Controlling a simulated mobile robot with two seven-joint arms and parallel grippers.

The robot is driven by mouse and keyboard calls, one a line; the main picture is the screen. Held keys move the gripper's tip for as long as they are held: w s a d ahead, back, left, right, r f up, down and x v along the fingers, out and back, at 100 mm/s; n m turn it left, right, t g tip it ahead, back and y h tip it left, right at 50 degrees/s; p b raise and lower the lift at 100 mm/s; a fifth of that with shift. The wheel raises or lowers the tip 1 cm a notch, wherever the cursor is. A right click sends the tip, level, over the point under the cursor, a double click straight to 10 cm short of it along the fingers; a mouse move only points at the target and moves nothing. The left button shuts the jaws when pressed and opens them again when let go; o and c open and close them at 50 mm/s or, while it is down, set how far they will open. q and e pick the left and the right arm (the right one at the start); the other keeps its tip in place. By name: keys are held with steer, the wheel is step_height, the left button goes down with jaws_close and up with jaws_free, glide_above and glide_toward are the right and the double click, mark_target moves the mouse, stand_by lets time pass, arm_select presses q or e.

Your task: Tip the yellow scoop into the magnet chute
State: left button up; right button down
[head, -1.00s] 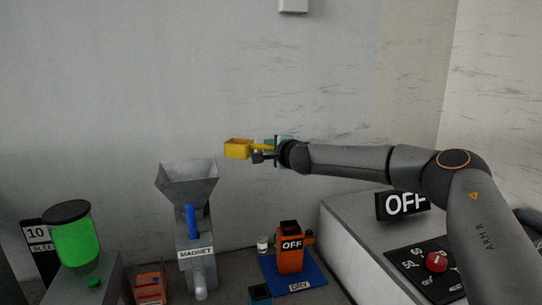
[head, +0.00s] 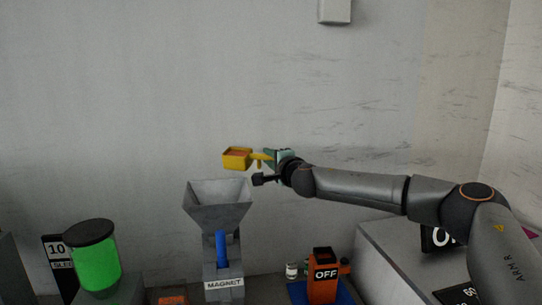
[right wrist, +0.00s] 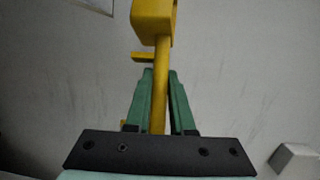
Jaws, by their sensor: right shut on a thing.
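The yellow scoop (head: 237,158) is held in the air above and slightly right of the magnet chute, with reddish-orange material showing inside it. It looks about level, not tipped. My right gripper (head: 268,162) is shut on the scoop's handle; in the right wrist view the green fingers (right wrist: 160,100) close around the yellow handle (right wrist: 160,75), and the scoop's bowl is cut off at the top. The magnet chute (head: 217,211) is a grey funnel with a blue bar in front and a MAGNET label below. Its inside bottom is hidden. My left gripper is not in view.
A green cylinder with a dark lid (head: 96,258) stands at the left. An orange box marked OFF (head: 323,278) sits on a blue mat right of the chute, beside a small jar (head: 291,270). A grey cabinet (head: 375,262) stands below my right arm. The wall is behind.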

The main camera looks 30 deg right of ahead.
steer(key=n+t, duration=0.1)
steer(key=s+a+f+n+t, duration=0.1)
steer(key=n+t, duration=0.1)
steer(key=s+a+n+t+y, duration=0.1)
steer(key=n+t, duration=0.1)
steer(key=shift+s+a+f, duration=0.15)
steer(key=shift+s+f, duration=0.05)
steer(key=shift+s+a+r+n+t+y, duration=0.1)
steer(key=shift+s+a+n+t+y, duration=0.1)
steer(key=shift+n+t+y, duration=0.3)
